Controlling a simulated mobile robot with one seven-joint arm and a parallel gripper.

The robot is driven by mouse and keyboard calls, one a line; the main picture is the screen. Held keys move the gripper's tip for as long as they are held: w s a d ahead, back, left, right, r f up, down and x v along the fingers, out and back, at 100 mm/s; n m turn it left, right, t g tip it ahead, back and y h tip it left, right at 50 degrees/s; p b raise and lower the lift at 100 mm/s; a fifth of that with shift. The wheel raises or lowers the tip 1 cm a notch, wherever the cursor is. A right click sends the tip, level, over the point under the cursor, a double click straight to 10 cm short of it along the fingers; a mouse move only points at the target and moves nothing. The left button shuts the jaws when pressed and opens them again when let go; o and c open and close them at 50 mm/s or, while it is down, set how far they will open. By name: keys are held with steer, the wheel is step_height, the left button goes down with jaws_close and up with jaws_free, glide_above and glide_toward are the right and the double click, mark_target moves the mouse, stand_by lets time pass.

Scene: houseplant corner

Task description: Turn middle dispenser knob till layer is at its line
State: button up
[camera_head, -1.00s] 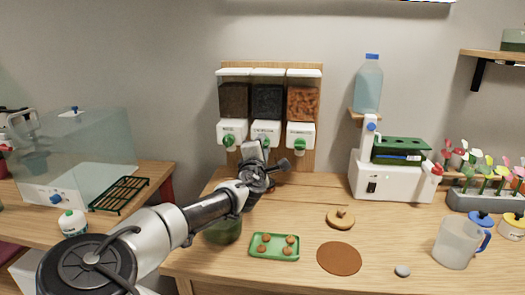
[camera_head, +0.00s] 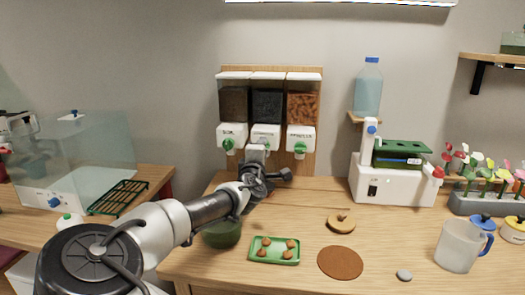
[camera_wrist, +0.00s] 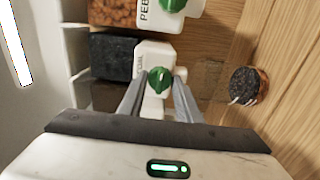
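The middle dispenser (camera_head: 267,101) holds black grains and hangs between two others. Its green knob (camera_wrist: 160,80) shows in the wrist view on the white spout block (camera_wrist: 154,57), whose label is only partly readable. My gripper (camera_wrist: 160,76) is open, with one finger on each side of the knob and small gaps visible between. In the head view my gripper (camera_head: 256,154) is in front of the middle spout and covers most of its knob. A small round vessel (camera_wrist: 262,86) with dark contents and a brownish side shows at right in the wrist view. No line on it can be made out.
The left dispenser's knob (camera_head: 229,144) and the right dispenser's knob (camera_head: 300,147) flank the middle one closely. A green glass bowl (camera_head: 222,233), a green tray (camera_head: 262,257) and a brown disc (camera_head: 340,263) are on the table. A white machine (camera_head: 392,180) stands at right.

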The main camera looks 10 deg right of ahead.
steer(key=o, duration=0.4)
steer(key=shift+s, duration=0.1)
steer(key=p+v, duration=0.2)
steer(key=v, duration=1.5)
steer(key=shift+s, duration=0.15)
